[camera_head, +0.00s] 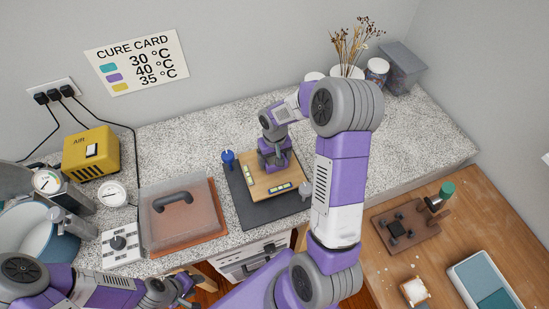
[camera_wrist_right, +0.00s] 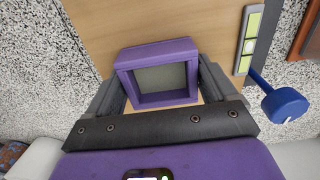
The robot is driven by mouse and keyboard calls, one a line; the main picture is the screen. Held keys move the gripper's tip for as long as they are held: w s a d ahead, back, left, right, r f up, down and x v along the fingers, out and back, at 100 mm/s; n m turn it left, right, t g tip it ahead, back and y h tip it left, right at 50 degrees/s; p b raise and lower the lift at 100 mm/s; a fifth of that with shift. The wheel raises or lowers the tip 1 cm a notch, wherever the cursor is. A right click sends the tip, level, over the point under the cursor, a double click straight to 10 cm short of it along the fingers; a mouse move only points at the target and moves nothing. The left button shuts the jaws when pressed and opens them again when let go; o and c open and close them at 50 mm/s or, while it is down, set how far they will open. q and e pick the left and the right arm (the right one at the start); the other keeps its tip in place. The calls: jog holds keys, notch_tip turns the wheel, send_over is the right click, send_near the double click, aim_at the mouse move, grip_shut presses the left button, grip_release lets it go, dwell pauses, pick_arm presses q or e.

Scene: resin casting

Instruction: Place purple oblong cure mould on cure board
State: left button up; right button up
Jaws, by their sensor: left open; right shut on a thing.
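The purple oblong cure mould (camera_wrist_right: 155,51) is a rectangular frame with a grey-green inside. In the right wrist view it sits between the fingers of my right gripper (camera_wrist_right: 160,88), which is shut on it. In the head view this gripper (camera_head: 275,163) is over the back part of the wooden cure board (camera_head: 262,188) and mostly hides the mould. The board (camera_wrist_right: 105,22) also shows behind the mould in the wrist view. I cannot tell whether the mould touches it. My left gripper (camera_head: 185,284) is open and empty at the front left, away from the board.
Spirit levels (camera_head: 248,176) lie on the board's left and front edges. A blue knob (camera_head: 228,157) and a grey knob (camera_head: 305,187) stand beside it. A clear-lidded box (camera_head: 180,225) is to the left.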

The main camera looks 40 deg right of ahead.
jog(key=o, duration=0.9)
jog(key=shift+f, duration=0.1)
jog(key=shift+r, duration=0.45)
notch_tip(320, 180, up, 12)
jog(key=p, duration=0.1)
jog(key=shift+f, duration=0.25)
